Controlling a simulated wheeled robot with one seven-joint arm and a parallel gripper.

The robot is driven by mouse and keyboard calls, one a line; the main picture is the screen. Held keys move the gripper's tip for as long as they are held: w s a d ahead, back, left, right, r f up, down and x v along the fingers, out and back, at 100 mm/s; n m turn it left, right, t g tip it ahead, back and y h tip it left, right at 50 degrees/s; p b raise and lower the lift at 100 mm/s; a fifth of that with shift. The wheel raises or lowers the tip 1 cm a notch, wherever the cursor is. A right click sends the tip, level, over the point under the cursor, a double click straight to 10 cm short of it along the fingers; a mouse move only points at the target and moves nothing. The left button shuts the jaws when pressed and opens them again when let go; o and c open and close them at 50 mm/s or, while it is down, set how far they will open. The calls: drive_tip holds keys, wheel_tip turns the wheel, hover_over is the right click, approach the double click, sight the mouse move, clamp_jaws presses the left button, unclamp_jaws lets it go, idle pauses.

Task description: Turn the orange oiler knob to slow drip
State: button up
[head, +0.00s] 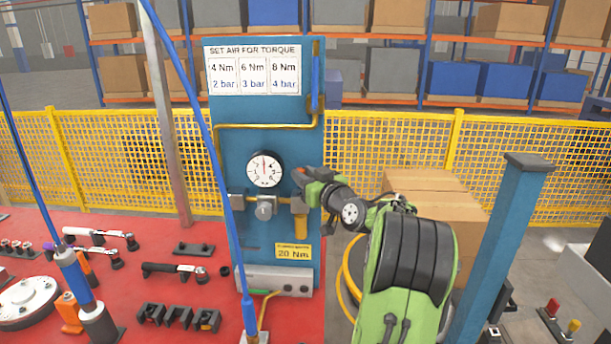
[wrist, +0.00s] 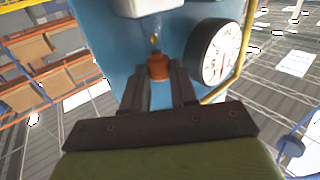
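The orange oiler knob (wrist: 158,68) shows in the wrist view, between the two fingers of my gripper (wrist: 159,85). One finger lies close along each side of it; whether they press on it I cannot tell. In the head view my gripper (head: 302,178) is at the right part of the blue panel (head: 230,130), just right of the dial gauge, and covers the knob. The amber oiler bowl (head: 300,227) hangs below my gripper there. A small amber fitting (wrist: 155,39) shows beyond the knob in the wrist view.
The dial gauge (head: 265,169) is close beside my gripper; it also shows in the wrist view (wrist: 220,53). A grey regulator (head: 265,207) sits below it. Yellow pipe (head: 268,125) runs across the panel. A blue post (head: 505,245) and cardboard boxes (head: 432,190) stand right.

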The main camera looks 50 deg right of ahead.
clamp_jaws()
drive_tip(key=shift+h, duration=0.3)
drive_tip(key=shift+w+a+m+g+h+b, duration=0.25)
drive_tip(key=shift+m+g+h+b, duration=0.65)
drive_tip(key=shift+m+g+h, duration=0.65)
drive_tip(key=shift+w+a+m+g+h+b, duration=0.25)
drive_tip(key=shift+m+g+h+b, duration=0.9)
drive_tip(key=shift+h, duration=0.7)
drive_tip(key=shift+w+a+m+g+h+b, duration=0.25)
drive_tip(key=shift+m+g+h+b, duration=0.45)
drive_tip(key=shift+m+g+h, duration=0.85)
drive_tip(key=shift+s+m+h, duration=0.15)
drive_tip(key=shift+m+h, duration=0.1)
drive_tip(key=shift+o, duration=1.3)
unclamp_jaws()
